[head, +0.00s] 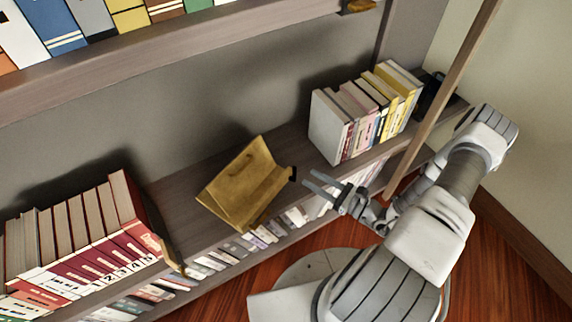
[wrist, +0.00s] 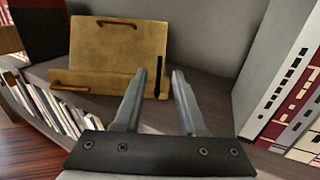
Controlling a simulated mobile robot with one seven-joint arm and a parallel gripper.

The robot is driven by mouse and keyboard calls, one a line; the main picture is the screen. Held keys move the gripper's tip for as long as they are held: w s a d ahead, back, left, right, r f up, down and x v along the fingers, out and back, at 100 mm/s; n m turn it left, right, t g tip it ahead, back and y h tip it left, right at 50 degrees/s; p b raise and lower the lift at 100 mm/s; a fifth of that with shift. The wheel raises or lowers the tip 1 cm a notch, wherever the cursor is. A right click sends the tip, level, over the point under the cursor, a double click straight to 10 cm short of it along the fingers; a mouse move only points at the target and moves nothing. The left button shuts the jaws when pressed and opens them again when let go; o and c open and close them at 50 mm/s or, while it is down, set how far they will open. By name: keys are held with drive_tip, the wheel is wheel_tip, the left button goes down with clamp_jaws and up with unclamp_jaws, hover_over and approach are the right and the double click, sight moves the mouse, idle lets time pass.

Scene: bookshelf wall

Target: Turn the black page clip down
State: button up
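A tan wooden book stand (head: 240,190) stands on the middle shelf with a tilted back panel and a front ledge. It also shows in the wrist view (wrist: 118,50). The black page clip (head: 293,174) is at the stand's right end. In the wrist view the clip (wrist: 158,84) looks like a thin, near-upright black strip by the stand's right edge. My gripper (head: 308,179) is open and empty, just right of the clip and apart from it. Its two fingers (wrist: 159,72) point towards the stand's right end in the wrist view.
A row of upright books (head: 362,112) stands right of the stand, and red-and-white books (head: 75,235) stand to its left. A brown clip (wrist: 72,87) sits on the stand's left front. A wooden post (head: 440,100) rises near my arm. Bare shelf (head: 285,150) lies between stand and right-hand books.

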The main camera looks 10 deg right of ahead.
drive_tip(key=b+x, duration=0.1)
drive_tip(key=x, duration=0.9)
drive_tip(key=shift+w+a+b, duration=0.1)
drive_tip(key=shift+w+b, duration=0.1)
drive_tip(key=shift+b, duration=0.2)
clamp_jaws()
idle(0.8)
